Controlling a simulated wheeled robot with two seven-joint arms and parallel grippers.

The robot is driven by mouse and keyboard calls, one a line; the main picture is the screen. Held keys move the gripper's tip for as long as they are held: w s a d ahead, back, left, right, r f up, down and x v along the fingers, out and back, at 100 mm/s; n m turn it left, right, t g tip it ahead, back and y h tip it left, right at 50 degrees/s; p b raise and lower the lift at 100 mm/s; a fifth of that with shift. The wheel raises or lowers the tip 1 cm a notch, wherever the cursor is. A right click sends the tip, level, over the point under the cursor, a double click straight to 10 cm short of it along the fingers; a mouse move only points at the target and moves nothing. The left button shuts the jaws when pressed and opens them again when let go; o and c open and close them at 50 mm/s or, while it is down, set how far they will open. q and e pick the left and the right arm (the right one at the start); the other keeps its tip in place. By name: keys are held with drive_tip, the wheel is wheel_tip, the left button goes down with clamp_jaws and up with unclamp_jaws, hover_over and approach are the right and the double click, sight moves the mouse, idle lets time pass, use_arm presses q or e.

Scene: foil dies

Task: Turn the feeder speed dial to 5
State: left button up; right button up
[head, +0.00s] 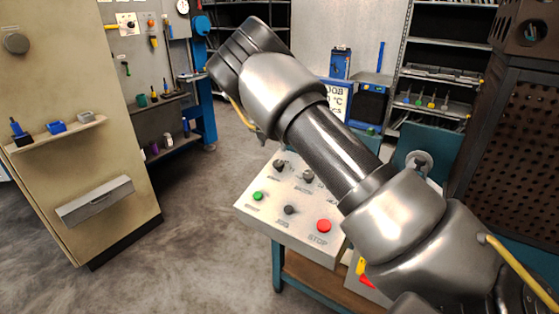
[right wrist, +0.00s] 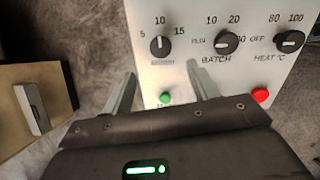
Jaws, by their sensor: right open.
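The control panel (head: 262,222) is a pale sloped box on a blue-legged stand. In the right wrist view, a black dial (right wrist: 160,45) at the panel's left has a scale of 5, 10 and 15. Its white mark points up, near 10; the small label under it is unreadable. It is likely the leftmost knob (head: 278,166) in the head view. My right gripper (right wrist: 161,72) is open and empty, its fingers apart below the dial, with the green button (right wrist: 165,98) showing between them. In the head view my right arm hides part of the panel. My left gripper is not in view.
The BATCH dial (right wrist: 226,43) and the HEAT dial (right wrist: 290,41) sit to the right on the panel. A red STOP button (head: 323,226) and a small dark knob (head: 289,210) are lower down. A beige cabinet (head: 70,120) stands left, with open floor between.

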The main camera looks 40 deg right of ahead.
sight(278, 163)
drive_tip(key=p+x, duration=0.2)
drive_tip(key=x, duration=0.8)
drive_tip(key=c, duration=1)
drive_tip(key=n, duration=0.2)
drive_tip(key=shift+n+b, duration=0.3)
drive_tip(key=shift+n, duration=0.1)
drive_tip(key=n, duration=0.2)
drive_tip(key=shift+n+y, duration=0.3)
drive_tip(key=shift+n, duration=0.1)
drive_tip(key=n, duration=0.6)
drive_tip(key=shift+r+y, duration=0.1)
drive_tip(key=shift+y, duration=0.2)
drive_tip(key=shift+n, duration=0.3)
